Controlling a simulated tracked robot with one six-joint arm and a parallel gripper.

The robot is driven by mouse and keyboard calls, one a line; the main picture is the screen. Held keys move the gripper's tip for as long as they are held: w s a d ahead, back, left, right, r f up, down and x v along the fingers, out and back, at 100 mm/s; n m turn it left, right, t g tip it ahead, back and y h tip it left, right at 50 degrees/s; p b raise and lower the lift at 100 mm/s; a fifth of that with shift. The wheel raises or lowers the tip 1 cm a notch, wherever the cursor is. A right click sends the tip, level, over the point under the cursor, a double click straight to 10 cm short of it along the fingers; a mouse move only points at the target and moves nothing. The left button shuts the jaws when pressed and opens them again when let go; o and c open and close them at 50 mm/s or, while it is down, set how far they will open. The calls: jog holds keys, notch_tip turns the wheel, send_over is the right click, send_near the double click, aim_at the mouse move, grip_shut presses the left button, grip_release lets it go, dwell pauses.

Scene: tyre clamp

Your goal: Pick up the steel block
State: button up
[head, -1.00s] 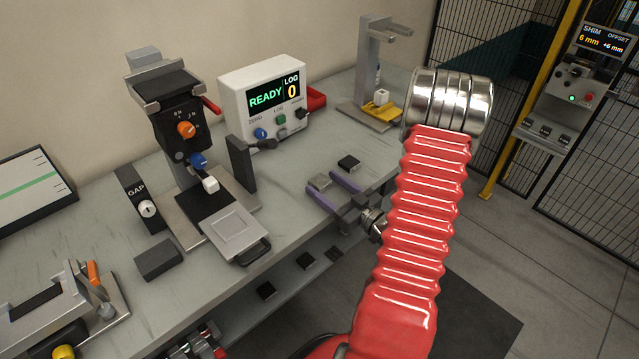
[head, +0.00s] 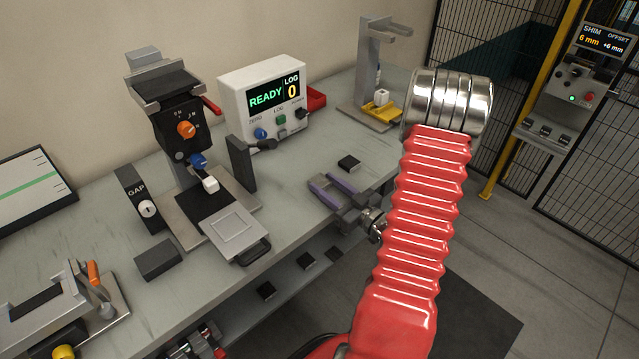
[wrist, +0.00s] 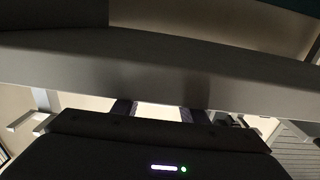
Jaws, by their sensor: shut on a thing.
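The steel block (head: 325,182) is a small grey block on the bench, between the purple-lined fingers of my gripper (head: 324,180). My gripper is shut on it, with one finger along each side. The fingers hide much of the block, and I cannot tell whether it is clear of the bench top. In the wrist view, the fingers of my gripper (wrist: 160,109) show as two dark purple shapes with a pale patch between them. I cannot tell whether that patch is the block.
A dark block (head: 349,163) lies just beyond the fingers. A gauge stand (head: 192,160), a READY display box (head: 265,98) and a stand with a yellow base (head: 381,112) are on the bench (head: 290,190). The bench's front edge is close below my gripper.

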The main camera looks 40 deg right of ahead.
jog(key=c, duration=0.6)
jog(key=shift+o, duration=0.2)
jog(key=shift+r, duration=0.15)
notch_tip(320, 180, up, 10)
dwell(0.4)
